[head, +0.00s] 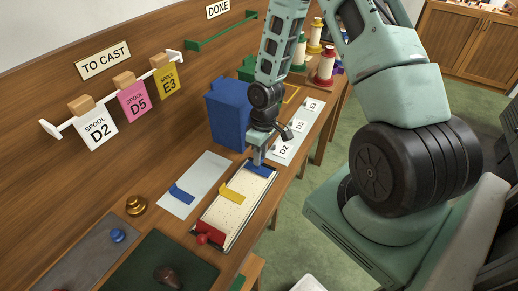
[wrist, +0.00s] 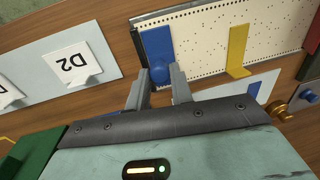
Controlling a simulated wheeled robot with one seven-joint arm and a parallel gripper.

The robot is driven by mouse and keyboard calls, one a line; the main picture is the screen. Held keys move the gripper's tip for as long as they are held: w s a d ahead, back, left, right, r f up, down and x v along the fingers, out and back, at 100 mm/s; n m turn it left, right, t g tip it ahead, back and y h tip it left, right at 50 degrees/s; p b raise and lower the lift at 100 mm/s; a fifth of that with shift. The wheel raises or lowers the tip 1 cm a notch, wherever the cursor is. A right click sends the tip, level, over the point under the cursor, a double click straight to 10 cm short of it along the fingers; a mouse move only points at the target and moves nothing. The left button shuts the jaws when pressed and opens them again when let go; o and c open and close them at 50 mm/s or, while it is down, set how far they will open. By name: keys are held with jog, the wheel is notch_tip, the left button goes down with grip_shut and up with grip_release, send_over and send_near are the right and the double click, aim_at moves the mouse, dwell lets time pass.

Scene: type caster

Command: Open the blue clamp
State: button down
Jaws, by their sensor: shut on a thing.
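The blue clamp (head: 262,171) sits across the far end of a long cream perforated board (head: 250,205) on the bench. In the wrist view the blue clamp (wrist: 157,48) is a blue plate at the left end of the board, with a rounded part reaching down between my fingers. My gripper (head: 257,160) points down at the clamp. In the wrist view my gripper (wrist: 160,78) has a finger on each side of that blue part and is shut on it. The exact contact is partly hidden by the fingers.
A yellow piece (head: 231,192) lies across the board, and a red clamp (head: 208,233) is at its near end. A grey mat (head: 205,172) with a blue piece (head: 181,195) lies left of it. A tall blue bin (head: 228,112) stands close behind my gripper.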

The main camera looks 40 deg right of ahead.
jog(key=y+p, duration=0.1)
jog(key=d+p, duration=0.1)
jog(key=p, duration=0.1)
jog(key=shift+w+r+g+y, duration=0.15)
jog(key=shift+r+g+y, duration=0.15)
jog(key=shift+y, duration=0.1)
jog(key=shift+w+d+f+g+y+p, duration=0.2)
jog(key=shift+d+y, duration=0.1)
jog(key=shift+y, duration=0.25)
jog(key=shift+w+d+f+g+y+p, duration=0.1)
jog(key=shift+d+f+g+y+p, duration=0.15)
jog(key=shift+y, duration=0.3)
jog(key=y+b, duration=0.1)
jog(key=d+y+b, duration=0.1)
jog(key=f+g+y+b, duration=0.1)
jog(key=shift+w+d, duration=0.25)
jog(key=shift+w+d+f+g+y+b, duration=0.15)
jog(key=shift+d+g+y+b, duration=0.25)
jog(key=shift+y+b, duration=0.65)
jog(key=c, duration=1.2)
grip_release()
jog(key=shift+c, duration=0.2)
